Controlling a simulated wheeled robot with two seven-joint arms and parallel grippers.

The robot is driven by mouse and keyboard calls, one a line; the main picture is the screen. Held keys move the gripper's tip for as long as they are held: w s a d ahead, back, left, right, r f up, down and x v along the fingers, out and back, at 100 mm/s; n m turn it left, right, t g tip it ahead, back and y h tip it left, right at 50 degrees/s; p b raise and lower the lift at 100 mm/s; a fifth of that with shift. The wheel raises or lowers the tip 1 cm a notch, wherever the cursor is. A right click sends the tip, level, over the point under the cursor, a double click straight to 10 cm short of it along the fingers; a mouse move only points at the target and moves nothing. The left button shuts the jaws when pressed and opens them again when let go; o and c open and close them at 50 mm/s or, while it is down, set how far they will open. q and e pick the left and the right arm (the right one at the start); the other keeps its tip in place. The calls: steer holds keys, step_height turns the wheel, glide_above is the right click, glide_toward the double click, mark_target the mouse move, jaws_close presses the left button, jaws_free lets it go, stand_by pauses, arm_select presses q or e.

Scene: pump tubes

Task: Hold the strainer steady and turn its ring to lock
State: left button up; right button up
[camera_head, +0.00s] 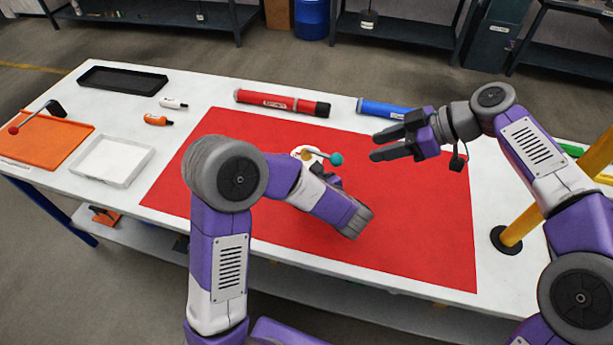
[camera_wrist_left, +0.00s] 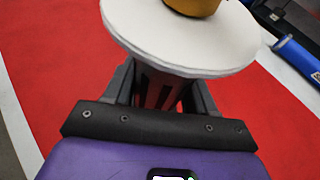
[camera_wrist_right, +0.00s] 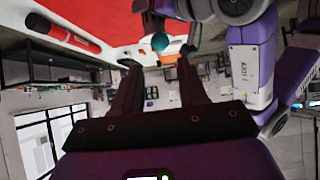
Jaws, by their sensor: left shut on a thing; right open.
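The strainer (camera_head: 300,151) stands on the red mat near the middle of the table, with a white round flange and a brass-coloured part on top. A teal ball (camera_head: 336,159) shows at its right side; whether it belongs to the ring is unclear. In the left wrist view, my left gripper (camera_wrist_left: 163,92) is shut on the strainer's slotted body, just under the white flange (camera_wrist_left: 225,55). In the head view my left forearm hides most of this. My right gripper (camera_head: 374,146) is open and empty, to the right of the teal ball, which also shows between its fingers in the right wrist view (camera_wrist_right: 160,41).
A red tube (camera_head: 275,102) and a blue tube (camera_head: 380,108) lie behind the mat (camera_head: 410,250). Two small bottles, a black tray (camera_head: 120,81), a white tray (camera_head: 111,160) and an orange tray (camera_head: 45,140) are at left. A yellow post (camera_head: 520,226) stands at right.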

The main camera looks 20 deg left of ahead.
steer(key=shift+w+r, duration=0.1)
steer(key=c, duration=0.5)
steer(key=shift+w+d+r+m, duration=0.1)
steer(key=shift+w+r+m, duration=0.1)
steer(key=shift+m, duration=0.3)
steer(key=shift+c, duration=1.1)
steer(key=m, duration=0.1)
steer(key=w+r+m+h, duration=0.1)
steer(key=d+m, duration=0.1)
steer(key=shift+w+r+m+h, duration=0.25)
steer(key=shift+r+m+h, duration=0.1)
steer(key=shift+m+h, duration=0.05)
jaws_close()
steer(key=shift+w+d+r+m+t+h, duration=0.2)
steer(key=shift+d+r+m+h, duration=0.15)
steer(key=shift+m, duration=0.55)
steer(key=shift+w+d+r+m+t+h, duration=0.1)
steer(key=shift+w+d+r+m+h, duration=0.15)
steer(key=shift+m, duration=0.65)
steer(key=shift+w+d+r+m+t+h, duration=0.1)
steer(key=shift+w+d+r+m+h, duration=0.2)
steer(key=shift+m, duration=0.6)
steer(key=shift+s+a+r, duration=0.1)
